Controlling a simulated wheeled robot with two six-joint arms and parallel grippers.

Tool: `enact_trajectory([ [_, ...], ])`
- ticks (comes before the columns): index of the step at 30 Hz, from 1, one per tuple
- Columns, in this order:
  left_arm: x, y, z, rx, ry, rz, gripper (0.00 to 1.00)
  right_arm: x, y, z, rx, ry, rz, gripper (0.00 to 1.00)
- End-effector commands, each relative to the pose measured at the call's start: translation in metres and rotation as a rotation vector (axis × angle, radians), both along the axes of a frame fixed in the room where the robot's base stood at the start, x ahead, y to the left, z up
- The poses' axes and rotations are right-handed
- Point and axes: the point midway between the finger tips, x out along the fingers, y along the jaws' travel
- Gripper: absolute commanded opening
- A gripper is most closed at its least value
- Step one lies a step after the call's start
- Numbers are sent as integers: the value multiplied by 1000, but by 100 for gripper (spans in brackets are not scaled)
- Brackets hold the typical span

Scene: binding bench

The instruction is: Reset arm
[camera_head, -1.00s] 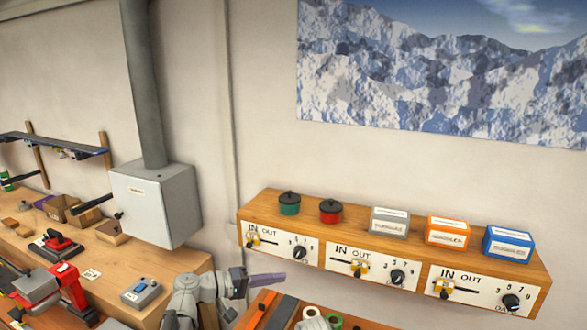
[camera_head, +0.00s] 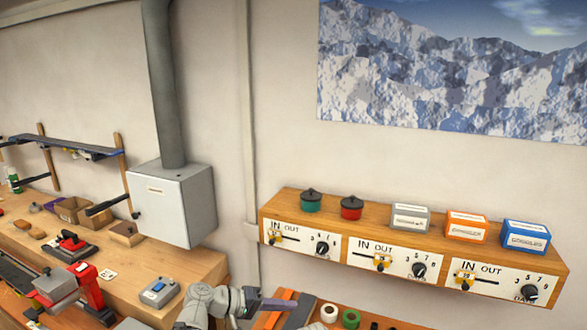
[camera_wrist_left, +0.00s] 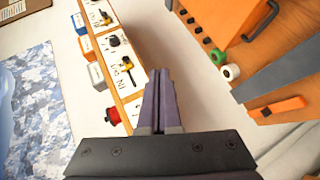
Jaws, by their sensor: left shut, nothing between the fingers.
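My left gripper (camera_head: 277,304) is at the bottom middle of the head view, in front of the wall and below the left end of the wooden shelf. Its fingers are shut with nothing between them. In the left wrist view its closed fingers (camera_wrist_left: 160,102) point toward the shelf's labelled front, apart from it as far as I can tell. My right gripper is in neither view.
The wall shelf (camera_head: 346,262) has IN/OUT sliders and dials, with pots and small boxes on top. Tape rolls (camera_head: 350,318) lie below it. A grey metal box (camera_head: 172,205) with a pipe stands over the left bench (camera_head: 150,258), which holds red-handled tools.

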Motion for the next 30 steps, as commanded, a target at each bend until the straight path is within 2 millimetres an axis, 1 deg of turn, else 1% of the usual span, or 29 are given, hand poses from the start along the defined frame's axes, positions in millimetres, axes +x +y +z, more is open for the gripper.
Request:
enact_trajectory([
  [1,-8,-6,-13,32,8,-19,0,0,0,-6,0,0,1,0],
  [4,-24,-16,-39,121,31,-66,0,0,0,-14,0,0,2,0],
  [8,-51,-25,-79,269,63,-135,0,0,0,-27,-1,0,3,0],
  [11,-78,-29,-118,422,92,-201,0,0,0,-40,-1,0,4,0],
  [12,-90,-28,-136,499,104,-232,0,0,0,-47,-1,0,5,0],
  [15,-123,-19,-180,716,133,-306,0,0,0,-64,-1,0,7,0],
  [18,-147,-3,-209,920,151,-358,0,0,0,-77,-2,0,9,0],
  [21,-162,14,-225,1085,158,-386,0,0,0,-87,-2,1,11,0],
  [23,-168,22,-230,1162,159,-396,0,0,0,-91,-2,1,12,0],
  [27,-174,35,-234,1273,159,-403,0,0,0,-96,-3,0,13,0],
  [30,-175,39,-234,1302,160,-403,0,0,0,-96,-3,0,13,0],
])
